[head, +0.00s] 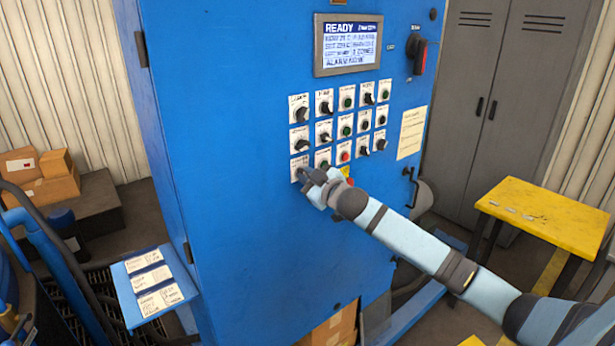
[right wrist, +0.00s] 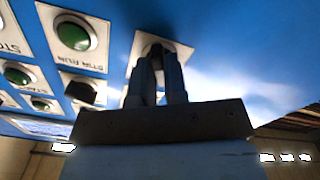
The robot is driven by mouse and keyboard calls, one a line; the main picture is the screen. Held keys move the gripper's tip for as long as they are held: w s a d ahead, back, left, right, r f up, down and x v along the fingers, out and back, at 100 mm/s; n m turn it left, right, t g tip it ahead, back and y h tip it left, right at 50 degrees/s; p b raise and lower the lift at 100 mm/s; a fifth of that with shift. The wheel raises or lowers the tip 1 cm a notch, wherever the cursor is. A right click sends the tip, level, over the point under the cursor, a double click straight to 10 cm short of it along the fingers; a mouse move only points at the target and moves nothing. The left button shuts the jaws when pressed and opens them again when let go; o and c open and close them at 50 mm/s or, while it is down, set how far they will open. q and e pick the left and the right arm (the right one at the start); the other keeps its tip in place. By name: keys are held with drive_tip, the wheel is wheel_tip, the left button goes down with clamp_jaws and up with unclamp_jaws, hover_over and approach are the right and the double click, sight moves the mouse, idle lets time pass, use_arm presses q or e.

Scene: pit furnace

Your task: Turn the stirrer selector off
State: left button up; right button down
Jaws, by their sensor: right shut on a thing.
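The stirrer selector is a small black knob on a white label plate (head: 298,162) at the bottom left of the button grid on the blue cabinet. My right gripper (head: 305,175) reaches it from the lower right and covers much of it. In the right wrist view the two fingers of my right gripper (right wrist: 156,75) are closed on the dark selector knob (right wrist: 155,50), with the plate around it. The knob's pointer direction is hidden by the fingers. The label beside it, upside down there, reads STIR RUN, with a green lamp (right wrist: 73,35). My left gripper is not in view.
Several other knobs and buttons sit close above and to the right, including a red button (head: 345,157). A lit display (head: 348,45) reads READY. A red-and-black main switch (head: 418,57) is at upper right. A yellow table (head: 545,215) stands at right.

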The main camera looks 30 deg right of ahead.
idle(0.3)
drive_tip(key=c, duration=1.2)
unclamp_jaws()
drive_tip(key=shift+o, duration=0.2)
drive_tip(key=s+d+b, duration=0.1)
drive_tip(key=s+b, duration=0.2)
drive_tip(key=s, duration=1)
drive_tip(key=shift+s+b, duration=0.35)
drive_tip(key=shift+s, duration=0.05)
